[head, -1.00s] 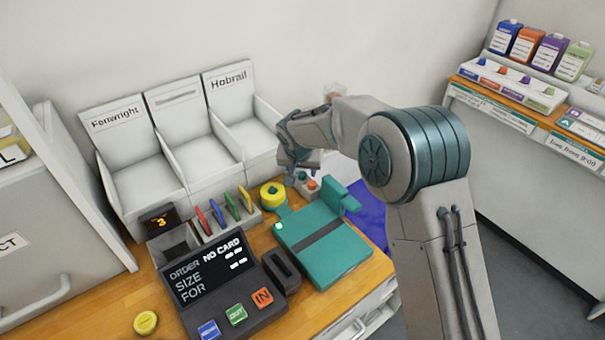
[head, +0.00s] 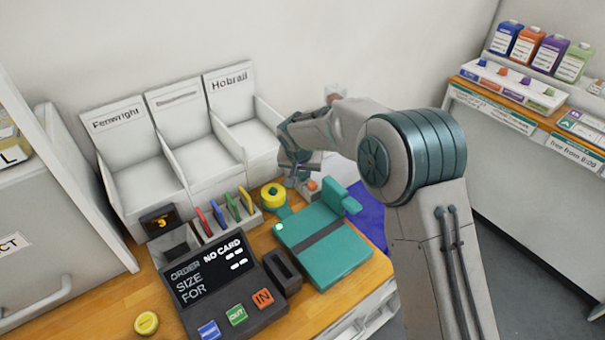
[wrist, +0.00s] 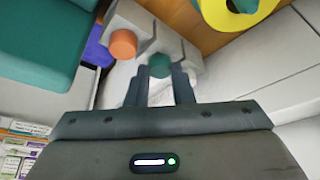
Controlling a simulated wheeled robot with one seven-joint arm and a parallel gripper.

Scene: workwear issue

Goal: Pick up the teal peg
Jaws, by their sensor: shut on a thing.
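The teal peg (wrist: 159,64) stands beside an orange peg (wrist: 123,43) at a pale grey holder, seen in the wrist view. My gripper (wrist: 160,78) has its fingers on either side of the teal peg and is shut on it. In the head view my gripper (head: 298,180) is down at the holder and hides the teal peg. The orange peg (head: 312,185) shows just right of the fingers. I cannot tell whether the teal peg is lifted from its seat.
A yellow ring (head: 273,194) lies left of the gripper. A teal board (head: 325,245) with a dark band lies in front. White bins (head: 235,130) stand behind to the left. A dark order terminal (head: 222,285) and colored cards (head: 232,208) stand left on the wooden counter.

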